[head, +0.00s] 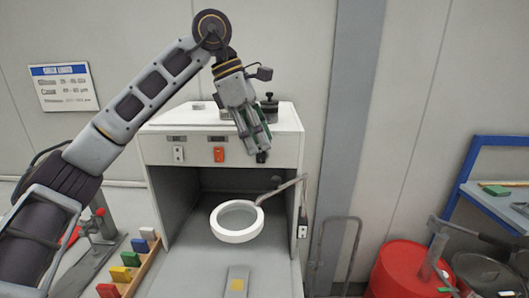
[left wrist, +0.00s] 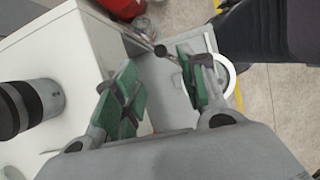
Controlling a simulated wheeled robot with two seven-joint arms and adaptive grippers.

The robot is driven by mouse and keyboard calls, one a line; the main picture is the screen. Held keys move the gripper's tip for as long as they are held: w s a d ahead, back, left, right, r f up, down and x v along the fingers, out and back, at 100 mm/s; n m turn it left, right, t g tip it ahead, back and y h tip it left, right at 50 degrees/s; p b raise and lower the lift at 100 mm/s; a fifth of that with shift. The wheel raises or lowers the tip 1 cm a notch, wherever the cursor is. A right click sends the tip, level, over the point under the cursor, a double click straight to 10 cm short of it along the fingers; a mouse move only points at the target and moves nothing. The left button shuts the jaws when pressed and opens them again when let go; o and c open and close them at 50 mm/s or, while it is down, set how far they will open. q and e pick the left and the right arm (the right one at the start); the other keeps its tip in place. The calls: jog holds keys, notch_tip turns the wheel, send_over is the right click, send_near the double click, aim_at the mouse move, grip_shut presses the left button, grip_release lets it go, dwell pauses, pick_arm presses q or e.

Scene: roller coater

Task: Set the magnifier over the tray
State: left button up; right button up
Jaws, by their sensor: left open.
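The magnifier (head: 236,237) is a white ring with a clear lens. It hangs from a thin jointed arm fixed to the right side of a white cabinet, in front of the cabinet's opening. In the left wrist view part of the ring (left wrist: 231,78) shows behind a finger. A grey tray-like surface (head: 197,278) lies below and in front of it; I cannot tell whether this is the tray. My left gripper (head: 256,152) is open and empty above the ring, at the cabinet's upper front. Its green-padded fingers show apart in the left wrist view (left wrist: 157,62). My right gripper is not in view.
The white cabinet (head: 295,120) carries a dark-lidded jar (head: 269,107) on top. A rack of coloured blocks (head: 121,274) stands at left. A red drum (head: 400,270) and a blue-framed table (head: 480,200) stand at right.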

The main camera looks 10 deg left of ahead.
pick_arm(q)
jog(key=shift+v, duration=1.1)
